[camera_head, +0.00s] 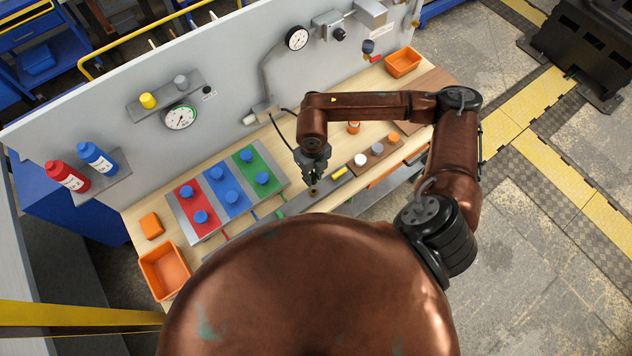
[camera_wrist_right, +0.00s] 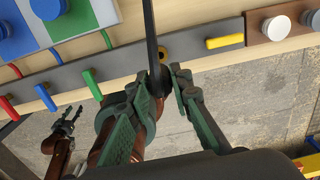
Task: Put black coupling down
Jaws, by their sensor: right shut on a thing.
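My right gripper (camera_head: 313,184) is shut and hangs just above the dark rail (camera_head: 295,203) along the bench's front edge. In the right wrist view the right gripper (camera_wrist_right: 168,88) has its green fingers closed around a dark piece, which I take as the black coupling (camera_wrist_right: 158,78). A black hose (camera_wrist_right: 151,35) runs up from it. A brass ring (camera_wrist_right: 181,46) on the rail lies beside the fingertips, apart from the coupling as far as I can tell. My left gripper (camera_wrist_right: 66,118) shows small at lower left, fingers apart and empty, over the floor.
A board with red, blue and green panels (camera_head: 184,238) and blue knobs lies left of the gripper. A yellow handle (camera_head: 340,172) sits on the rail to the right. A brown block (camera_head: 377,154) carries round knobs. Orange bins (camera_head: 165,268) stand at the bench ends.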

